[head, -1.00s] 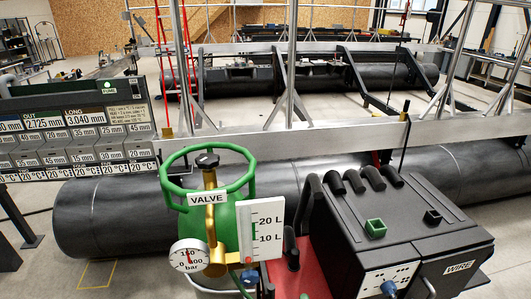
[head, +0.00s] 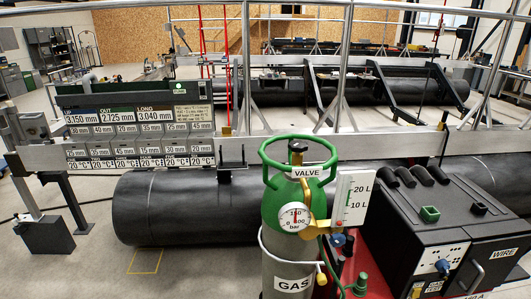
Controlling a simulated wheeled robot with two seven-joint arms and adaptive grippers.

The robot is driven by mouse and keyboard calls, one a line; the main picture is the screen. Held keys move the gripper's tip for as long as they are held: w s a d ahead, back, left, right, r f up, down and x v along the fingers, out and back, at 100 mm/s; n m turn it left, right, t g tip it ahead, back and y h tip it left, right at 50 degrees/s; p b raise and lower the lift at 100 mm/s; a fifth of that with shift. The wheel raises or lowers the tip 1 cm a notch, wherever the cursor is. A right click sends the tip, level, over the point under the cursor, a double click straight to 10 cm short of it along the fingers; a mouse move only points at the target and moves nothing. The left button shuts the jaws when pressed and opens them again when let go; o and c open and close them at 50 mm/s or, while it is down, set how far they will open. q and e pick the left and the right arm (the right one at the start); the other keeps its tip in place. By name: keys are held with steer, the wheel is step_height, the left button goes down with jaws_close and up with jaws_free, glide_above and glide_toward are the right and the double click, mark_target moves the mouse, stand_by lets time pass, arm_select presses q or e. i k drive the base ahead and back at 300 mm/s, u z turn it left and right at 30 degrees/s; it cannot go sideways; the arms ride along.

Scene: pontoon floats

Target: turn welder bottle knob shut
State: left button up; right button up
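The welder gas bottle (head: 291,258) stands upright in front of me, grey below with a green shoulder and a GAS label. A green ring guard (head: 268,160) surrounds its top. Inside the ring sits the black bottle knob (head: 297,146) on a brass valve, above a VALVE label. A round pressure gauge (head: 294,217) marked in bar faces me. A white flow scale (head: 351,198) marked 10 L and 20 L stands to its right. Neither of my grippers shows in the head view. Whether the knob is open or shut cannot be told.
The black welder box (head: 440,215) with a WIRE label stands right of the bottle on a red base. A large black pipe (head: 170,208) lies behind, under a metal rail. A display board (head: 135,130) stands at the left. Floor at the front left is clear.

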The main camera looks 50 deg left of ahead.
mark_target(298, 147)
steer(key=k, duration=0.35)
steer(key=u, duration=0.85)
